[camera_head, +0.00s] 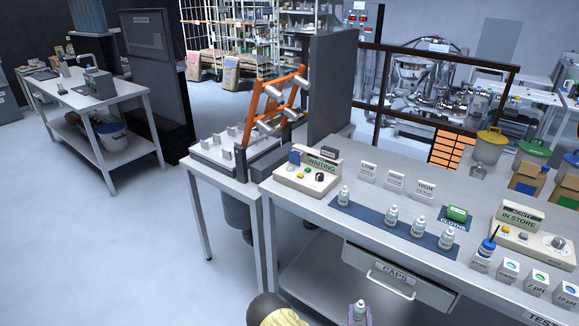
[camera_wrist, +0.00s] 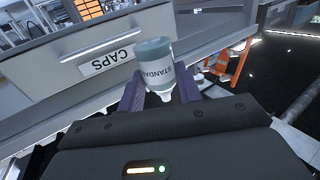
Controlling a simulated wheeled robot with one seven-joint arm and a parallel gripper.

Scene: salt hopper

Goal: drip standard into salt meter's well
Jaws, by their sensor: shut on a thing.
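My gripper (camera_wrist: 163,93) is shut on a small bottle (camera_wrist: 153,62) with a teal-grey body, a white nozzle and a label reading "STANDARD". In the wrist view the label is upside down and the nozzle points to the picture's bottom. In the head view the bottle (camera_head: 359,312) is at the bottom edge, in front of the bench and apart from it. A beige meter (camera_head: 305,178) with a "WAITING" sign stands at the bench's left end. Another beige meter (camera_head: 528,240), signed "IN STORE", stands at the right. I cannot tell which is the salt meter; no well is clear.
Small signs stand behind the mat. A "CAPS" drawer (camera_head: 384,282) is below the bench top. A tall grey panel (camera_head: 332,85) rises behind the left meter.

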